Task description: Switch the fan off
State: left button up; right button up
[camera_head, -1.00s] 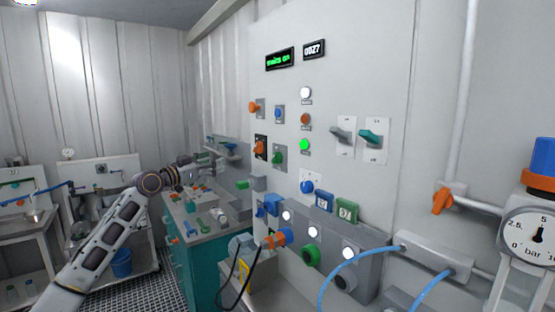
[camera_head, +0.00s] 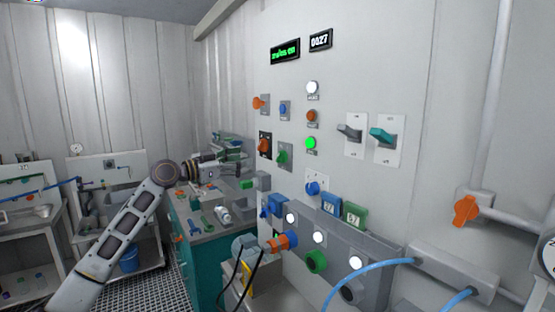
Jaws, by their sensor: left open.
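The wall panel (camera_head: 355,70) carries several controls; I cannot read which one is labelled for the fan. Two lever switches sit side by side on white plates, one grey (camera_head: 349,132) and one teal (camera_head: 383,136). Orange knobs (camera_head: 260,103) (camera_head: 264,145), a blue knob (camera_head: 283,109) and a green knob (camera_head: 283,156) are on the left part. A green lamp (camera_head: 311,143) is lit. A green-text display (camera_head: 285,50) is above; its text is blurred. My left gripper (camera_head: 238,168) is open, small in view, left of the panel and apart from the switches. My right gripper is out of view.
A teal bench (camera_head: 196,262) with small items stands below my left arm. A grey box with lit buttons (camera_head: 320,238) and blue hoses (camera_head: 372,264) juts out below the panel. An orange valve handle (camera_head: 466,210) is on the pipe at right. A blue bucket (camera_head: 130,260) stands at left.

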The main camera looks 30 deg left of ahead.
pick_arm(q)
jog(key=m, duration=0.1)
jog(key=f+m, duration=0.1)
jog(key=m, duration=0.1)
jog(key=shift+s+d+g, duration=0.15)
jog(key=shift+d+g, duration=0.15)
jog(key=shift+d, duration=0.05)
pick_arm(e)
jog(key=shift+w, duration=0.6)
pick_arm(q)
jog(key=shift+d+r, duration=0.1)
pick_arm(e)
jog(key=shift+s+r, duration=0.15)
